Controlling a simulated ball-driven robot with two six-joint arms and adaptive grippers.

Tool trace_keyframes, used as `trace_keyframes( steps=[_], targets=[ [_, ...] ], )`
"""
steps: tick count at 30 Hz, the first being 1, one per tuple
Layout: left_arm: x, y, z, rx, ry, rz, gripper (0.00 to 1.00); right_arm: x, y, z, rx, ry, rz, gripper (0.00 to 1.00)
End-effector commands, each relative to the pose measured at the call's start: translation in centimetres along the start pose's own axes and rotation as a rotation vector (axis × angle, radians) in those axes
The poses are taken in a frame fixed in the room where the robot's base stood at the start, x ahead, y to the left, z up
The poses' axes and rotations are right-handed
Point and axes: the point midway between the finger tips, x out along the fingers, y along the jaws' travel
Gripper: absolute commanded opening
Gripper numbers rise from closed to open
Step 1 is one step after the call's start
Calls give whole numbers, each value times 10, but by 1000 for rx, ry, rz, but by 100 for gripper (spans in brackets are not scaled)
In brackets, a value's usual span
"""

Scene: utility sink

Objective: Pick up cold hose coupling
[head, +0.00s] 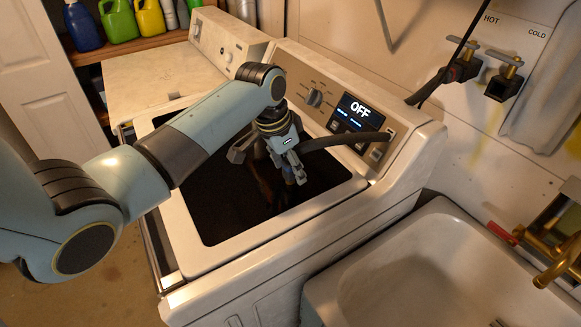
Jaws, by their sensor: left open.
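My left gripper (270,164) hangs over the dark lid of the washing machine, fingers downward and open. A dark hose (345,139) comes over the control panel from the right, and its near end reaches the gripper's right side. The gripper hides that end, so I cannot make out the coupling or tell whether the fingers touch it. The cold valve (504,82) on the wall, under the word COLD, shows no hose on its outlet. My right gripper is not in view.
The washing machine's panel display (361,112) reads OFF. A hose runs near the hot valve (463,67). A white sink (425,265) with a brass faucet (560,262) stands at the right. A second machine (150,78) and a shelf of bottles (119,20) are behind.

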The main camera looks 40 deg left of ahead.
Motion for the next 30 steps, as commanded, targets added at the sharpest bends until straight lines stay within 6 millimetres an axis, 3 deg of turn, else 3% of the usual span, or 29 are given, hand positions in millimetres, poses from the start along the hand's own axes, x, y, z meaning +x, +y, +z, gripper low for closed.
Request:
trace_keyframes(
  steps=[1, 14, 23, 30],
  targets=[
    [0, 0, 0, 0, 0, 0, 55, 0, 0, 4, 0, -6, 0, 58],
    [0, 0, 0, 0, -1, 0, 0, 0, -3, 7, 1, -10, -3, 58],
    [-2, 0, 0, 0, 0, -1, 0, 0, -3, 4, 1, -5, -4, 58],
    [-24, -1, -8, 1, 4, -3, 0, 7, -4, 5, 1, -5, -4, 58]
  ],
)
